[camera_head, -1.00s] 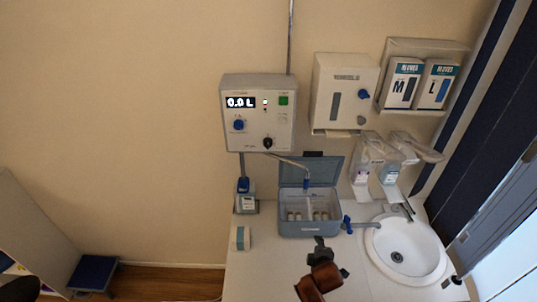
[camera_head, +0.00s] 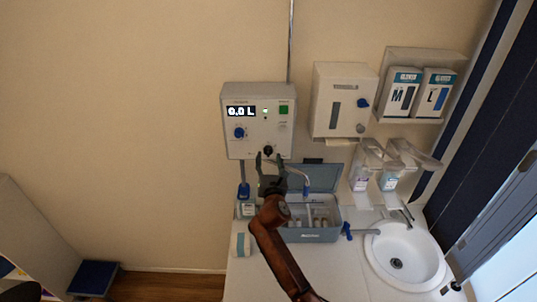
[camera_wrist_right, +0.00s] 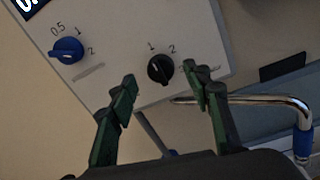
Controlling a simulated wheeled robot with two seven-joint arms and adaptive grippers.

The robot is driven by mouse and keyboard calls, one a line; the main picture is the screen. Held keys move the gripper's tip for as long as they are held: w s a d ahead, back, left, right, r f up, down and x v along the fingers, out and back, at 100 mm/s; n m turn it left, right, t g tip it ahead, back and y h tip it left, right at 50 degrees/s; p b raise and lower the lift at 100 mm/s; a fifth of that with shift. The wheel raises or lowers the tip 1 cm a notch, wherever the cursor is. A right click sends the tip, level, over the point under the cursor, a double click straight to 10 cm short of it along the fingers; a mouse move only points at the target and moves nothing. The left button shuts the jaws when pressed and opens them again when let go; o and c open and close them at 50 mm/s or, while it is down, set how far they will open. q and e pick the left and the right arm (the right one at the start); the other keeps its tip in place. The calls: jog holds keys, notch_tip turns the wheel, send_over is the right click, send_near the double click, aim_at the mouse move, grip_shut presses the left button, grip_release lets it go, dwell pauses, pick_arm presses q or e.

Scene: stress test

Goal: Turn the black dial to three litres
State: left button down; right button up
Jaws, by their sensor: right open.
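The black dial (camera_head: 268,151) is a small knob low on the front of the white wall unit (camera_head: 258,109), whose display reads 0.0 L. In the right wrist view the black dial (camera_wrist_right: 160,69) has the marks 1 and 2 above it. My right gripper (camera_head: 270,157) is just below the dial, with its fingers pointing up at it. In the right wrist view my right gripper (camera_wrist_right: 160,80) is open, and the dial shows between its fingertips, apparently untouched. My left gripper is not in view; a dark shape at the bottom left edge is unclear.
A blue dial (camera_head: 239,133) is on the same unit, left of the black one. A bent metal spout (camera_wrist_right: 270,101) passes close to the right finger. An open grey-blue box (camera_head: 312,235) stands below on the counter, beside the sink (camera_head: 404,256). A white dispenser (camera_head: 343,99) hangs at right.

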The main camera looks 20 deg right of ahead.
aim_at(268, 151)
jog(key=shift+x, duration=1.45)
jog(key=shift+c, duration=0.3)
jog(key=c, duration=1.1)
